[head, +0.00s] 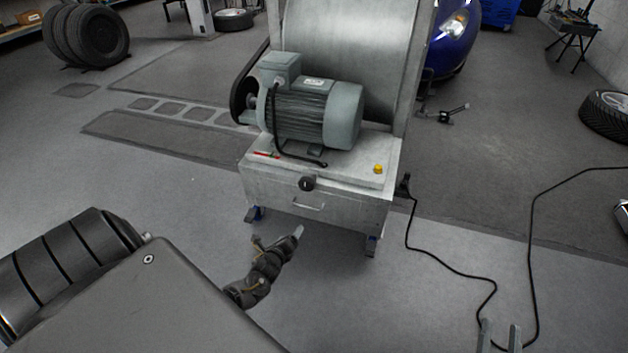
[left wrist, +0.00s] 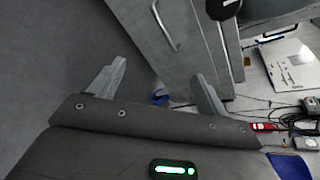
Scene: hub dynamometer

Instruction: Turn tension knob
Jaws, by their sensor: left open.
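The black tension knob (head: 307,183) sits on the front face of the grey metal cabinet (head: 263,187), above a handle. The knob also shows at the top edge of the left wrist view (left wrist: 224,8), partly cut off. My left gripper (head: 290,240) is below and in front of the cabinet, apart from the knob. In the left wrist view its two fingers (left wrist: 158,70) are spread with nothing between them. My right gripper (head: 500,332) shows at the bottom right edge of the head view, its two fingertips apart and nothing seen between them.
A grey motor (head: 312,112) and a large drum (head: 345,50) are on the cabinet. A yellow button (head: 378,169) is on its top right. The cabinet handle (head: 308,206) juts out below the knob. A black cable (head: 450,262) runs across the floor at right.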

